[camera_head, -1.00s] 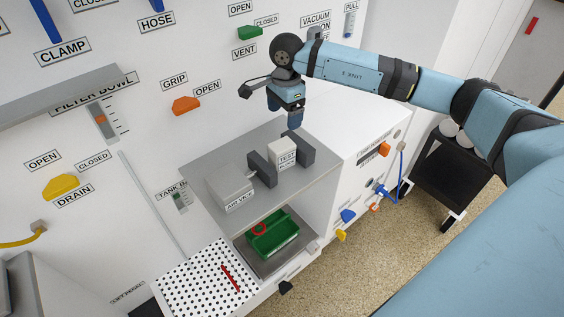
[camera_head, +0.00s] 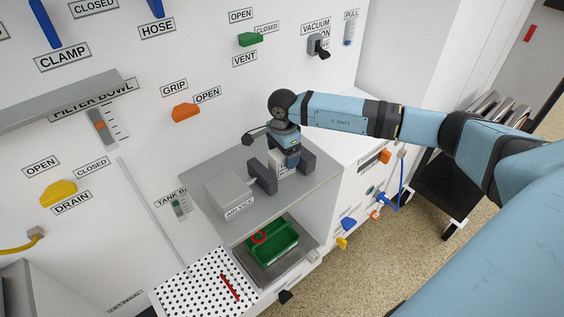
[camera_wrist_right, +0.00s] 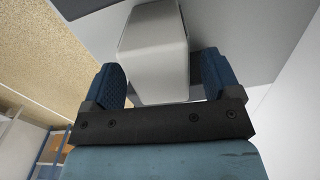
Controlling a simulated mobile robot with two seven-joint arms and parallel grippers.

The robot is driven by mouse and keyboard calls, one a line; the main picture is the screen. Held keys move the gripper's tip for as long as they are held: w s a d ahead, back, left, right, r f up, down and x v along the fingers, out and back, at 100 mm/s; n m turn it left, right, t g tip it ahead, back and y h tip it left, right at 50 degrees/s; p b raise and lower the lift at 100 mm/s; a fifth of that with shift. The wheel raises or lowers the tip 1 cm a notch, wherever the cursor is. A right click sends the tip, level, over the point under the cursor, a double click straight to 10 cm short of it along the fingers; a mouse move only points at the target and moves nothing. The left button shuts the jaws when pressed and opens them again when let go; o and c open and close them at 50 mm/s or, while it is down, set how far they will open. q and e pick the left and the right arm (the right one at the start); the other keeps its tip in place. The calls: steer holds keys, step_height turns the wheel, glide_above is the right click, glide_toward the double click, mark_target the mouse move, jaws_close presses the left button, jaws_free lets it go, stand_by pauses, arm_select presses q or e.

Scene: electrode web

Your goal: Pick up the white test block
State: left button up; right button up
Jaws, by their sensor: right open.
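The white test block (camera_head: 278,168) stands on the grey shelf between two dark grey vice jaws (camera_head: 263,177). It is partly hidden by my right gripper (camera_head: 290,160), which is low over it and points down. In the right wrist view my right gripper (camera_wrist_right: 168,82) is open, with one blue finger on each side of a pale block (camera_wrist_right: 155,55). No label shows on that block there. I cannot tell whether the fingers touch it. My left gripper is not in view.
The light grey air vice body (camera_head: 229,191) is left of the jaws on the grey shelf (camera_head: 290,199). A green tray (camera_head: 272,248) lies below. A panel with valve handles, such as the orange grip handle (camera_head: 185,112), rises behind.

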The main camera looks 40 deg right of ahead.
steer(key=shift+d+f, duration=0.1)
steer(key=shift+f, duration=0.6)
steer(key=shift+r, duration=0.1)
steer(key=c, duration=1.2)
